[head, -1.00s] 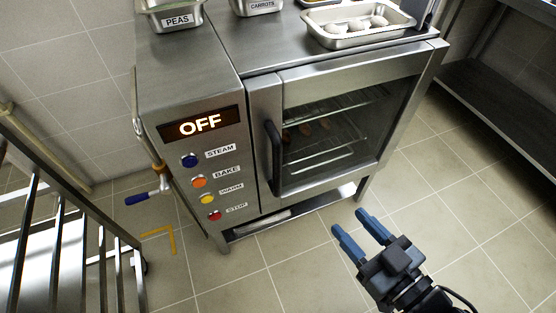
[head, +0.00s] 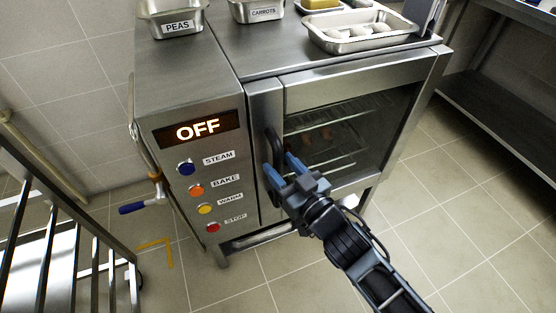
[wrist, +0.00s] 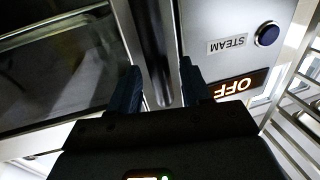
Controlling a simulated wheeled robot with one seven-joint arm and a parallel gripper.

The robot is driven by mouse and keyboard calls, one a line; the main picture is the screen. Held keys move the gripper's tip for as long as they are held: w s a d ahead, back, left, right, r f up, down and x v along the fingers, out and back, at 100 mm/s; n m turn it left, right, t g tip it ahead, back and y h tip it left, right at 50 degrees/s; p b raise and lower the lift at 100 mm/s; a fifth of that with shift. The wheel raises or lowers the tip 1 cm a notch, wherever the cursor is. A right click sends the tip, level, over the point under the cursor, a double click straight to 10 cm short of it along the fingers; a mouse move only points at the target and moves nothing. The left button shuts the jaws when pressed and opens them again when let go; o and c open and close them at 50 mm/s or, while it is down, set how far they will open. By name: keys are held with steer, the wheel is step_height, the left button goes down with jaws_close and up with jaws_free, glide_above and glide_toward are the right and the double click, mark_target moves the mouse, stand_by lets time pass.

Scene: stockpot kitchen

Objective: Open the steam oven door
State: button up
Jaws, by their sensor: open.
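The steam oven door (head: 345,115) is shut, with a steel frame and a dark glass window. Its black vertical handle (head: 272,146) is on the left side of the door. My gripper (head: 281,168) is open, with blue fingers at the lower part of the handle in the head view. In the wrist view the handle (wrist: 156,50) runs between the two fingertips (wrist: 160,78), one finger on each side. I cannot tell whether either finger touches it. The oven display (head: 196,132) reads OFF.
Buttons for steam (head: 187,168), bake, warm and stop sit left of the handle. Pans (head: 362,45) stand on the oven top. A rack (head: 60,240) is at the lower left, and a blue-handled valve (head: 133,208) beside the oven. Floor (head: 460,200) is clear to the right.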

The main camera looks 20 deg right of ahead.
steer(key=shift+w+a, duration=0.15)
steer(key=shift+w, duration=0.8)
steer(key=shift+c, duration=0.4)
jaws_close()
